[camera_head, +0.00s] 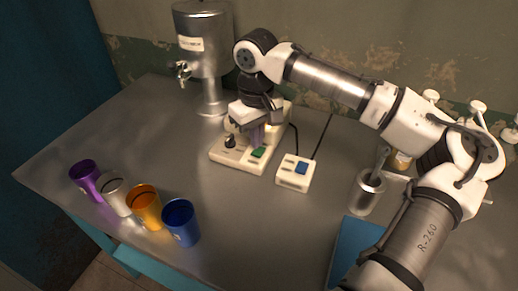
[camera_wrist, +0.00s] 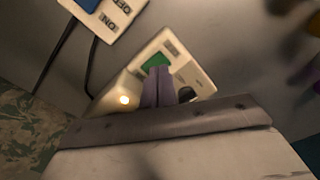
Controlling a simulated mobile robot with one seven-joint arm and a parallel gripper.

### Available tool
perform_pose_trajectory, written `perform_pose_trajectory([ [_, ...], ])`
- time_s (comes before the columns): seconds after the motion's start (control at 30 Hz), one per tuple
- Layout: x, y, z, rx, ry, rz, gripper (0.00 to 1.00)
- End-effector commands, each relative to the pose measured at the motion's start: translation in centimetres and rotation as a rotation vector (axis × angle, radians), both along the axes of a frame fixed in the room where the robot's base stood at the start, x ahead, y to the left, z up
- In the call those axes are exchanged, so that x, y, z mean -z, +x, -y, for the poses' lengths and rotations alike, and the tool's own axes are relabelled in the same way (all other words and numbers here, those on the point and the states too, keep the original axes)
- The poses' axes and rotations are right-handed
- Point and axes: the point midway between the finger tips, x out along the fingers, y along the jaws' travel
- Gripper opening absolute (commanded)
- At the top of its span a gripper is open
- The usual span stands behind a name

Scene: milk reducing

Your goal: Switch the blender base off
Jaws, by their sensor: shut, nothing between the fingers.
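The white blender base (camera_head: 228,158) stands at the middle of the table, with a green switch (camera_head: 258,152) and a black knob (camera_head: 230,142) on it. My gripper (camera_head: 257,145) points down over the base, its purple-grey fingers together and empty, right beside the green switch. In the wrist view the fingertips (camera_wrist: 160,72) overlap the near edge of the green switch (camera_wrist: 156,62). I cannot tell whether they touch it. The base (camera_wrist: 187,52) is partly hidden behind the fingers there, and a small spot (camera_wrist: 124,100) glows on it.
A white box (camera_head: 293,184) with a blue switch sits right of the base; ON and OFF labels show on it in the wrist view. A metal dispenser (camera_head: 203,45) stands behind. A metal container (camera_head: 366,196) is at right. Several cups (camera_head: 145,208) line the front left.

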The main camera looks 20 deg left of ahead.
Motion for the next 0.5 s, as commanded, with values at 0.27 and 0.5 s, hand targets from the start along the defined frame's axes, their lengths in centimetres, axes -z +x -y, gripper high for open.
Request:
perform_pose_trajectory([
  [0.27,0.09,0.0,0.0,0.0,0.0,0.0,0.0],
  [0.5,0.44,-0.01,0.0,0.0,0.001,-0.001,0.0],
])
